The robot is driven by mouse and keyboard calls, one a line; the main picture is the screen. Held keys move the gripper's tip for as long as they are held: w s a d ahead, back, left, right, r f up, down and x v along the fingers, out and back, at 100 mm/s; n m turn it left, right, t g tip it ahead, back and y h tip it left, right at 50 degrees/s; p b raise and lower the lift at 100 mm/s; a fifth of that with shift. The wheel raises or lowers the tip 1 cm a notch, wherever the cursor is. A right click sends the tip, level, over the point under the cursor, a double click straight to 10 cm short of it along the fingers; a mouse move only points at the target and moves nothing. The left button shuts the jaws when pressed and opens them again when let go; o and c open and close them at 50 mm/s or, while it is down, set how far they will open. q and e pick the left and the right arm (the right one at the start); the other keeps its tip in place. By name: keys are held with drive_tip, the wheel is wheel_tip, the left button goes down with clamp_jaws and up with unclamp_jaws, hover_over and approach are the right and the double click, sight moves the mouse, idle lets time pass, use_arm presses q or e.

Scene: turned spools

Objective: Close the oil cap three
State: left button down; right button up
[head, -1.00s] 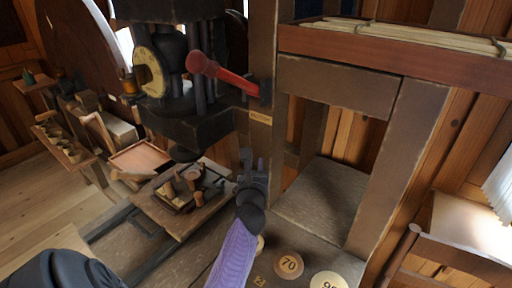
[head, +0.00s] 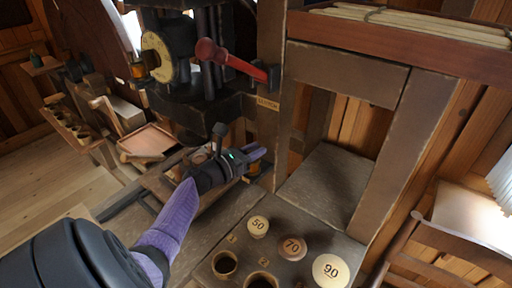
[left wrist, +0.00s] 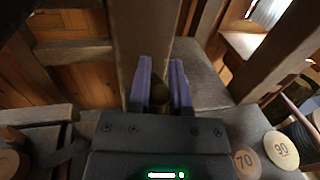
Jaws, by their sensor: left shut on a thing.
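My left gripper (head: 258,153) reaches in from the left, its purple fingers pointing right, beside the dark upright post of the press. In the left wrist view my left gripper (left wrist: 159,88) is shut on a small round brown knob (left wrist: 159,98), which sits between the fingers. In the head view a small brass-coloured piece (head: 253,168) shows just under the fingertips; it looks like the same part. I cannot tell whether it is oil cap three, as no number shows on it. My right gripper is not in view.
Round discs marked 50 (head: 257,227), 70 (head: 292,247) and 90 (head: 330,270) lie on the bench, with open cups (head: 225,264) marked 1 and 2 at its front. A red-knobbed lever (head: 238,63) juts out above my gripper. A wooden frame (head: 405,165) stands at right.

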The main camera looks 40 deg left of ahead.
use_arm(q)
drive_tip(key=shift+m+h, duration=0.3)
drive_tip(key=shift+h, duration=0.2)
drive_tip(key=c, duration=0.8)
unclamp_jaws()
drive_tip(key=shift+s, duration=0.1)
drive_tip(key=s, duration=0.3)
drive_tip(key=s+a, duration=0.1)
drive_tip(key=s, duration=0.5)
drive_tip(key=shift+s+a, duration=0.25)
drive_tip(key=shift+a, duration=0.15)
drive_tip(key=shift+s, duration=0.1)
